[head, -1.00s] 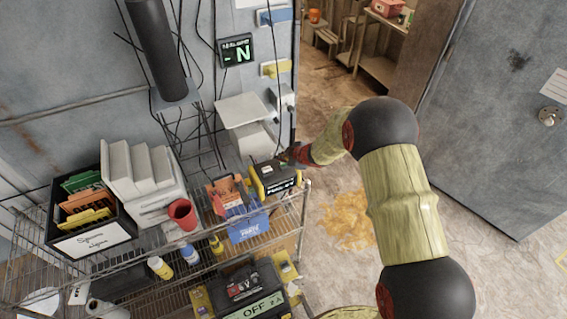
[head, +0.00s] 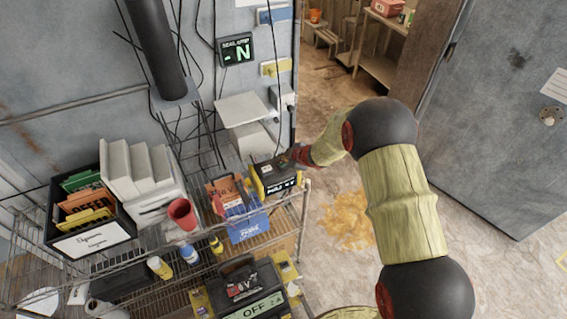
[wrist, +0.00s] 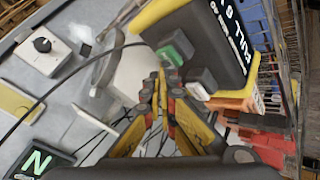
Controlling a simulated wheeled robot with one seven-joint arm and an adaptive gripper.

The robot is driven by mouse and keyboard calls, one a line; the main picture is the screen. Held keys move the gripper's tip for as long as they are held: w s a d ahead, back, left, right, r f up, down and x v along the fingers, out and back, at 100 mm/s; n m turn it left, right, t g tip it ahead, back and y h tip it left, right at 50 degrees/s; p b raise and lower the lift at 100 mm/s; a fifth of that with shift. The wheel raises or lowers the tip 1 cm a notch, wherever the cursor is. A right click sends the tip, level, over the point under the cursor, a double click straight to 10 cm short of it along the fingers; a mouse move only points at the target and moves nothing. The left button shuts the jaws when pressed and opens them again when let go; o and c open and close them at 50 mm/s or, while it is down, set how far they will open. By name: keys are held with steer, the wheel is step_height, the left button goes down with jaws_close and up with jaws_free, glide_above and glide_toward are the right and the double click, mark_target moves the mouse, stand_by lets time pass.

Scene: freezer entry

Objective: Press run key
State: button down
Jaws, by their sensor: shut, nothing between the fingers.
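A black device with yellow ends (head: 275,178) sits at the right end of the wire shelf's top. In the wrist view the device (wrist: 205,40) fills the upper right, with white lettering on its black face. I cannot read any label on the keys. My gripper (wrist: 168,75) is shut and empty, its fingertips just below the green key in the picture; I cannot tell whether they touch it. In the head view my gripper (head: 298,156) is beside the device's upper right edge, its tips partly hard to make out.
A blue box with orange packets (head: 245,226) stands left of the device, and a red cup (head: 183,213) farther left. A case marked OFF (head: 252,300) is below. Open floor lies right.

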mark_target(282, 163)
steer(key=shift+f+b, duration=0.35)
steer(key=shift+f, duration=0.1)
stand_by(0.7)
steer(key=shift+r, duration=0.15)
steer(key=shift+r+p, duration=0.8)
steer(key=shift+p, duration=0.1)
step_height(282, 163, up, 5)
steer(key=p, duration=0.4)
steer(key=shift+p, duration=0.3)
steer(key=shift+d, duration=0.1)
stand_by(0.5)
